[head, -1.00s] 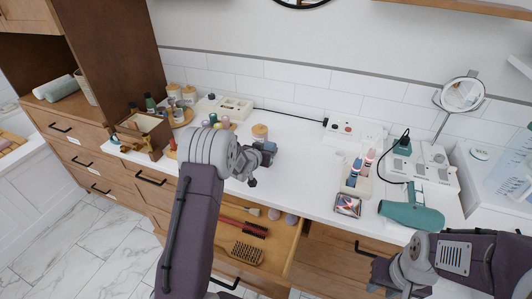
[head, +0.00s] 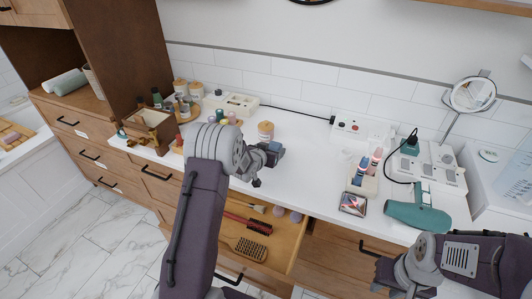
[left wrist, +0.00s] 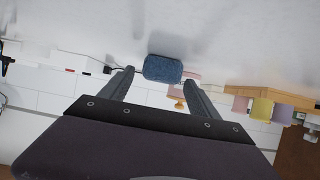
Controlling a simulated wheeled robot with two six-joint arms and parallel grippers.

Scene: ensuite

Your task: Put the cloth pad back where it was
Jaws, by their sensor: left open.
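The cloth pad is a small blue rounded block (left wrist: 162,68), seen in the left wrist view between and just beyond my left gripper's (left wrist: 158,80) fingertips. The fingers are spread, with a small gap on the pad's left side; on the right the fingertip lies close to it. In the head view my left gripper (head: 265,157) is over the white counter (head: 314,155), with a bluish patch at its tip that looks like the pad. I cannot tell whether the pad rests on the counter. My right gripper (head: 379,280) is at the lower right, its jaws unclear.
An open drawer (head: 294,246) with brushes juts out below my left arm. A jar (head: 265,131) stands behind the left gripper. The counter's middle is clear.

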